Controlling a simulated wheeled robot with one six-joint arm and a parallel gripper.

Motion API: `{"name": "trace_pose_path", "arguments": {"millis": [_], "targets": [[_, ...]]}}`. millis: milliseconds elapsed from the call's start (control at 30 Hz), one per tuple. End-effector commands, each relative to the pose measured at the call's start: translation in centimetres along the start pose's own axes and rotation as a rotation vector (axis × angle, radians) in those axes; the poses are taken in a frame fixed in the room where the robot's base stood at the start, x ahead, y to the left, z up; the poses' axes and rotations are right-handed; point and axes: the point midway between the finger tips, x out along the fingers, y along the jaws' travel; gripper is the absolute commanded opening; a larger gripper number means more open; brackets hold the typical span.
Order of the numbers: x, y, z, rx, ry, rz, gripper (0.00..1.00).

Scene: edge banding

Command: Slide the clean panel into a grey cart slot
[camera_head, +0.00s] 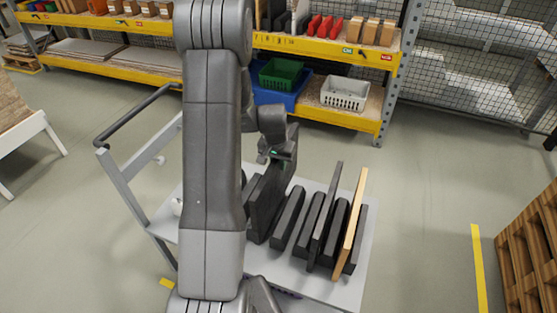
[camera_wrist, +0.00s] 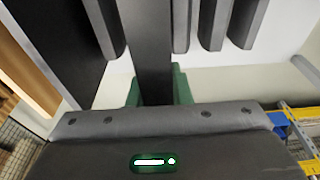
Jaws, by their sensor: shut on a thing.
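My gripper (camera_head: 278,152) is shut on a dark grey panel (camera_wrist: 152,55), whose near edge runs between the green fingers in the wrist view. In the head view this panel (camera_head: 265,205) stands upright over the grey cart (camera_head: 325,285), partly behind my arm. Dark slot dividers (camera_head: 290,217) stand in a row on the cart to its right. More dividers (camera_wrist: 213,25) show beside it in the wrist view. I cannot tell how deep the panel sits between dividers. Another dark panel (camera_head: 326,215) and a wood-coloured panel (camera_head: 352,222) stand upright among the dividers at the right.
The cart has a push handle (camera_head: 135,115) at the left. A yellow-edged shelf (camera_head: 300,105) with a green bin (camera_head: 281,73) and a white basket (camera_head: 345,93) stands behind. A wooden pallet stack (camera_head: 530,250) is at the right edge. Floor between is clear.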

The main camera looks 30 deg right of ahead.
Motion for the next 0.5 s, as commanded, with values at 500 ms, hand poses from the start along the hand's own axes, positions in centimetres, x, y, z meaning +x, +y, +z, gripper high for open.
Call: {"name": "trace_pose_path", "arguments": {"millis": [500], "targets": [[4.3, 0.0, 0.7, -0.001, 0.003, -0.001, 0.0]]}}
